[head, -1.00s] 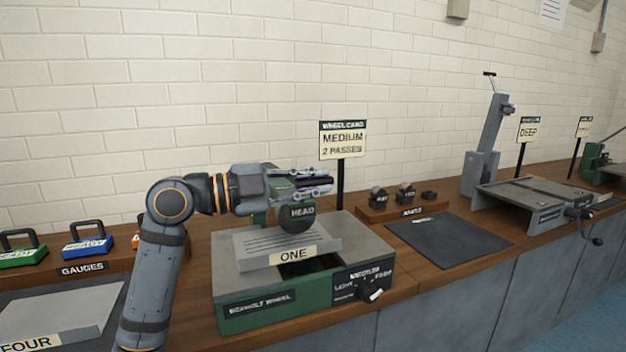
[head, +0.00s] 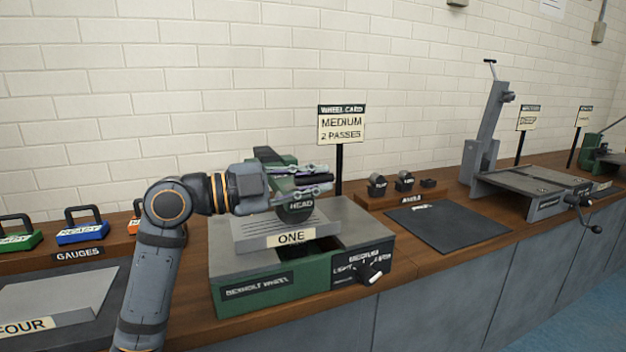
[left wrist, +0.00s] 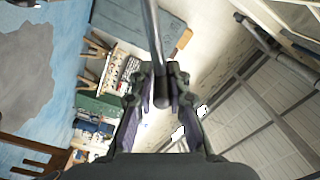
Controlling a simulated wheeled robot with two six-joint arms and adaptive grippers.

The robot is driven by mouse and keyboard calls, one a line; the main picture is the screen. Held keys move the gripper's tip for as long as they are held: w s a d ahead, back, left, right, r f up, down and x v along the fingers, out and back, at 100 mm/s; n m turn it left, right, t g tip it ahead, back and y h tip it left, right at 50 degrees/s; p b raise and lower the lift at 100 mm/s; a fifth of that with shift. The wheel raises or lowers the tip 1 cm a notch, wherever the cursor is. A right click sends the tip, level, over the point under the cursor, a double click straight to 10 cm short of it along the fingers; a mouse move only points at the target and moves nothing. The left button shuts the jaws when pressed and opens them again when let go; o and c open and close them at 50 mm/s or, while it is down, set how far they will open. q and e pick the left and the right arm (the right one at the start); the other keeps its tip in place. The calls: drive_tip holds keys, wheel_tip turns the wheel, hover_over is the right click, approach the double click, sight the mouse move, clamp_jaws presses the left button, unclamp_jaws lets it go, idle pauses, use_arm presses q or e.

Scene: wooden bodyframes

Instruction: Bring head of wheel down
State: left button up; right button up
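The wheel head (head: 296,208) is a dark rounded wheel labelled HEAD on a green arm. It hangs low at the stone labelled ONE (head: 290,238), which lies on the green wheel machine (head: 255,288). Whether the wheel touches the stone I cannot tell. My left gripper (head: 328,180) reaches in from the left, just above the HEAD label. In the left wrist view, its fingers (left wrist: 163,75) close around the end of a dark bar (left wrist: 154,35), apparently the head's handle. My right gripper is not in view.
A knob (head: 370,275) sits on the machine's front. A wheel card (head: 341,125) reading MEDIUM, 2 PASSES stands behind. Gauges (head: 82,228) and the stone FOUR (head: 50,300) are at left. A dark mat (head: 448,226) lies bare at right, before a grey machine (head: 530,185).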

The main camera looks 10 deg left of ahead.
use_arm(q)
drive_tip(key=o, duration=0.4)
drive_tip(key=shift+s+f, duration=0.1)
drive_tip(key=shift+f, duration=0.3)
drive_tip(key=shift+r, duration=0.1)
drive_tip(key=shift+a, duration=0.1)
drive_tip(key=shift+v, duration=3.6)
